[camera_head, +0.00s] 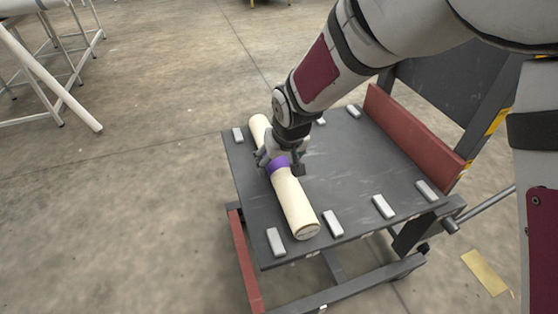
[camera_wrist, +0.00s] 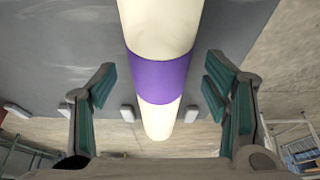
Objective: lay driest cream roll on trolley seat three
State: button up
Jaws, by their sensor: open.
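A cream roll (camera_head: 293,201) with a purple band (camera_head: 278,165) around its middle lies on the dark top of a trolley (camera_head: 351,172), between pale blocks near its left side. In the wrist view the cream roll (camera_wrist: 160,27) runs between the two fingers, with its purple band (camera_wrist: 160,80) between them. My gripper (camera_head: 280,160) is at the band. In the wrist view my gripper (camera_wrist: 160,98) is open, with a gap on each side of the roll. Seat numbers are not visible, and part of the roll is hidden behind my gripper in the head view.
Several pale blocks, such as one at the front (camera_head: 333,223), stand along two edges of the trolley top. A red board (camera_head: 412,133) rises at its right side. A white-legged rack (camera_head: 50,70) stands at the far left. Bare floor (camera_head: 120,190) lies left of the trolley.

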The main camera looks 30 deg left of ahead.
jog(key=p+v, duration=0.2)
jog(key=v, duration=0.7)
jog(key=s+d+r+m+h, duration=0.15)
jog(key=d+r, duration=0.25)
jog(key=d, duration=0.5)
jog(key=s+d+r+m+h, duration=0.15)
jog(key=d+r, duration=0.25)
jog(key=d, duration=0.5)
jog(key=s+d+r+m, duration=0.15)
jog(key=d+r, duration=0.35)
jog(key=d, duration=0.5)
jog(key=s+d+m+g, duration=0.1)
jog(key=s+d+m, duration=0.1)
jog(key=s+d, duration=0.5)
jog(key=s+d+m+g, duration=0.1)
jog(key=s+d+m, duration=0.2)
jog(key=s+d, duration=0.4)
jog(key=s, duration=0.7)
jog(key=shift+d+r+m+g+h, duration=0.2)
jog(key=shift+d+m+g+h, duration=0.1)
jog(key=shift+m+g, duration=0.1)
jog(key=shift+w, duration=0.1)
